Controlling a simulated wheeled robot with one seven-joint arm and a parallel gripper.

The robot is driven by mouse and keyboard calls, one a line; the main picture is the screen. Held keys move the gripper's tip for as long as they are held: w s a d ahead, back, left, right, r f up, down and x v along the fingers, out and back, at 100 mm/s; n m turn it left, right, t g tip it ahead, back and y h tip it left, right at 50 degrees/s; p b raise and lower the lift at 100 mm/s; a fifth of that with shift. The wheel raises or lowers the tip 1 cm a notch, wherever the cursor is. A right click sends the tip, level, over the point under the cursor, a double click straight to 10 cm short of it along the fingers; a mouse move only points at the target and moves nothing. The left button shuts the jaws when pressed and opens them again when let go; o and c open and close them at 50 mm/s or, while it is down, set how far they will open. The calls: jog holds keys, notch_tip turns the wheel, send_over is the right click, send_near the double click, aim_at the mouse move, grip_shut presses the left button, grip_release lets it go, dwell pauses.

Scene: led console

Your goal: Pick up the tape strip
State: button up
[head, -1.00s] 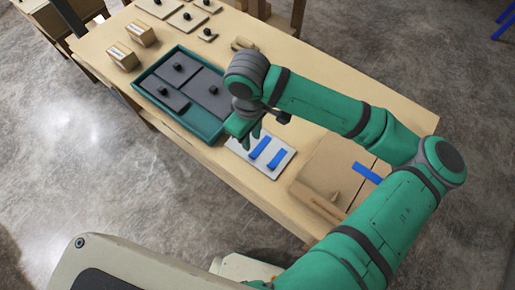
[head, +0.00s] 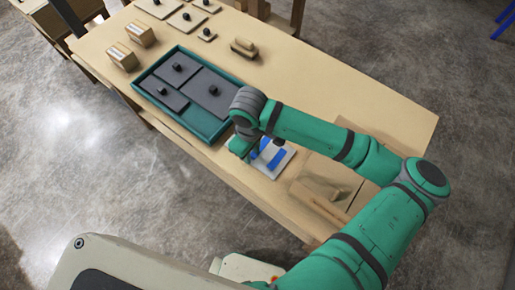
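Blue tape strips (head: 277,160) lie on a small white plate (head: 264,173) near the front edge of the table. My gripper (head: 243,150) is low over the left part of this plate, close to the strips. My wrist and hand cover part of the plate and strips. The fingertips are too hidden to tell whether they are open or touch a strip.
A teal tray (head: 203,130) with dark knobbed panels (head: 213,92) lies left of my gripper. A cardboard box (head: 318,195) stands to the right, partly under my arm. Small boxes (head: 122,57), knobbed plates (head: 186,19) and a tan block (head: 244,47) lie farther back. The back right tabletop is clear.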

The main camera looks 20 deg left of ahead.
grip_shut()
jog(key=shift+r, duration=0.2)
jog(key=shift+r, duration=0.6)
jog(key=w+d+r, duration=0.1)
jog(key=d+r, duration=1.3)
jog(key=r, duration=0.1)
jog(key=shift+w+r, duration=0.25)
jog(key=shift+w, duration=0.1)
